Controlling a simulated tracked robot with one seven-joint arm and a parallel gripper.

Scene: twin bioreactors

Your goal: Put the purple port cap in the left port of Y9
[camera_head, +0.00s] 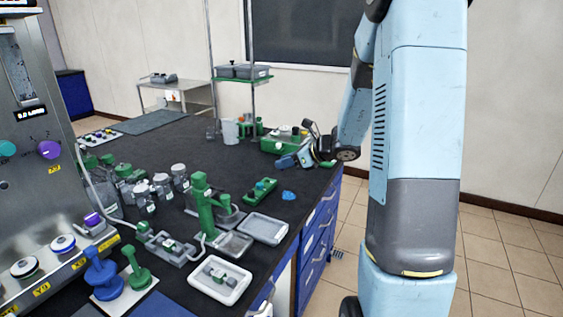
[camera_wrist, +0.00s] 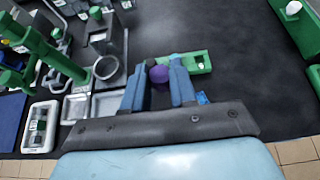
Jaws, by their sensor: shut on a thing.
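The purple port cap (camera_wrist: 159,74) shows as a round purple piece between the two blue fingers of my gripper (camera_wrist: 158,66) in the wrist view. The gripper is shut on it. In the head view my gripper (camera_head: 287,161) is at the far right edge of the bench, and the cap cannot be made out there. The yellow Y9 label (camera_head: 42,290) is on the steel machine at the lower left, far from my gripper. Round ports, one white and dark (camera_head: 24,267) and one white and blue (camera_head: 62,243), sit on its ledge. A purple piece (camera_head: 92,219) is farther along the ledge.
A green block (camera_head: 260,190) lies on the dark bench, with a small blue piece (camera_head: 288,195) beside it. A green stand (camera_head: 205,205), grey trays (camera_head: 263,228) and a white tray (camera_head: 220,280) crowd the front. Blue and green stands (camera_head: 103,275) are near the machine.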

